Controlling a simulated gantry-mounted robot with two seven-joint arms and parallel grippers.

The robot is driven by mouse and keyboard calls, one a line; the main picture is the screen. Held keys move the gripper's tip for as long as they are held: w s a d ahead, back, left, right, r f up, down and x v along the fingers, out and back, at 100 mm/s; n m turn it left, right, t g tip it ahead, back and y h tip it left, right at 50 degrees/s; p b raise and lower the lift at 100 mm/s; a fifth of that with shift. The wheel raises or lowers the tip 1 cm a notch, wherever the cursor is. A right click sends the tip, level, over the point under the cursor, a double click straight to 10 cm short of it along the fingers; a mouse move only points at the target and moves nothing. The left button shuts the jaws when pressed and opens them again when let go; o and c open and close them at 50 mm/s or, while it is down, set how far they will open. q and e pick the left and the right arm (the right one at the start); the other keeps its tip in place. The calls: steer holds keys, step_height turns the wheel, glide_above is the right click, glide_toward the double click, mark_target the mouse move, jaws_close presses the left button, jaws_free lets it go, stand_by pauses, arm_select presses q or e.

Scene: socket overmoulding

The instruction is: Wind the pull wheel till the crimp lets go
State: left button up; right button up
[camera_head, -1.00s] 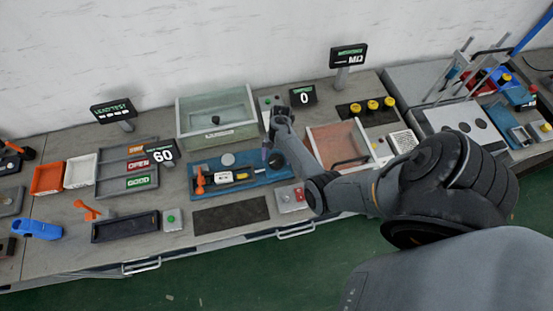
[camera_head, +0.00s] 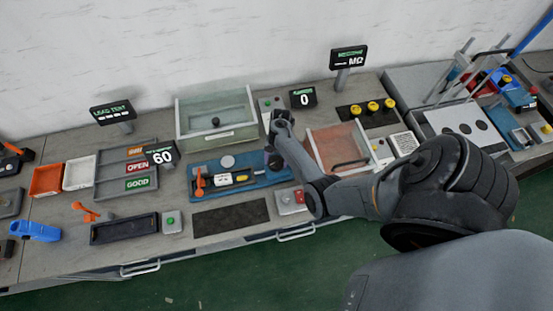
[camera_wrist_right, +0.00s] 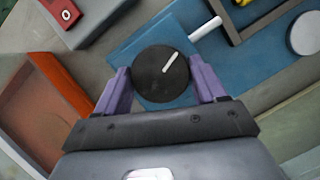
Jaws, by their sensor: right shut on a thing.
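The pull wheel (camera_wrist_right: 152,82) is a round black knob with a white line across its face, shown in the right wrist view. It sits at the end of a blue fixture (camera_wrist_right: 250,52). My right gripper (camera_wrist_right: 161,76) has its two purple fingers on opposite sides of the wheel, shut on it. In the head view the fixture (camera_head: 262,181) carries an orange lever (camera_head: 200,184) and a yellow-and-black part (camera_head: 241,178) in line with the wheel. My right wrist partly hides the wheel there. The crimp is too small to make out. My left gripper is out of view.
A display reading 0 (camera_head: 304,97) stands behind the fixture, and one reading 60 (camera_head: 161,153) to its left. A clear-walled box (camera_head: 216,133) is behind. A reddish tray (camera_head: 338,143) lies right of my wrist. A dark mat (camera_head: 230,217) lies in front.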

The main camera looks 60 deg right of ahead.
steer(key=shift+r+m+t+p, duration=0.1)
steer(key=shift+m+t+p, duration=0.5)
steer(key=shift+m+p, duration=0.6)
steer(key=shift+s+m+t+p, duration=0.15)
steer(key=shift+m+t+p, duration=0.3)
steer(key=shift+m, duration=1.15)
steer(key=o, duration=1)
steer(key=shift+d, duration=0.1)
